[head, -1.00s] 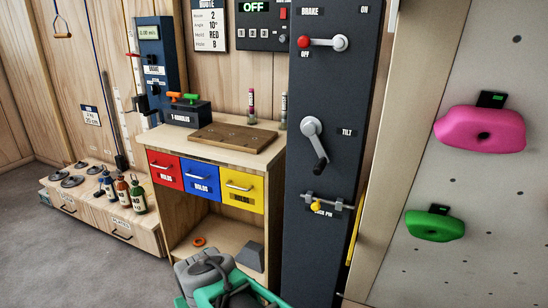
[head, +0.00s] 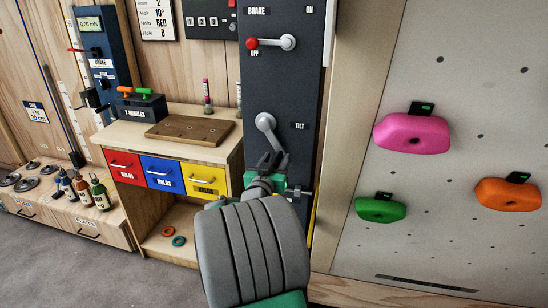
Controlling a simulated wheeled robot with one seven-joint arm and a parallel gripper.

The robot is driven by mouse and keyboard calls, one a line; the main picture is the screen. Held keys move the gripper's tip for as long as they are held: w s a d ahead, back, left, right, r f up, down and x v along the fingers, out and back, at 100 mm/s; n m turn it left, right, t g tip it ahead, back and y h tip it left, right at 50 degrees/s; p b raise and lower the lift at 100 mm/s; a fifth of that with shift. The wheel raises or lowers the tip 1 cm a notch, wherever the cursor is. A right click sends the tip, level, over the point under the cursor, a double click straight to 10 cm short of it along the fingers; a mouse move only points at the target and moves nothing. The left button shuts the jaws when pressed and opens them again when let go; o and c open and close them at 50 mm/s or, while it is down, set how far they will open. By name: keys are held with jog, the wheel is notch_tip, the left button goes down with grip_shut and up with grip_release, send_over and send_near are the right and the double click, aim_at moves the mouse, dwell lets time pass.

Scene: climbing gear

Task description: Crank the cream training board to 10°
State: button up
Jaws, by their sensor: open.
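The cream training board (head: 460,75) fills the right side of the head view, with pink, green and orange holds on it. The grey tilt crank (head: 266,124) sits on the dark panel (head: 288,90), its arm slanting down to the right beside the TILT label. My gripper (head: 271,162) is open with its fingers pointing up at the crank's lower end. The crank's handle is partly hidden by the fingers, and I cannot tell whether they touch it. The brake lever (head: 280,42) above has its red knob at the left by OFF.
A wooden cabinet (head: 225,157) with red, blue and yellow drawers stands left of the panel, a brown board (head: 190,130) on top. Bottles (head: 99,192) and plates stand further left. A route sign (head: 157,18) hangs above. Grey floor is clear at lower left.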

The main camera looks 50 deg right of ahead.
jog(key=shift+w+d, duration=0.1)
jog(key=shift+d, duration=0.1)
jog(key=shift+c, duration=0.6)
jog(key=c, duration=0.9)
grip_shut()
jog(key=shift+w, duration=0.1)
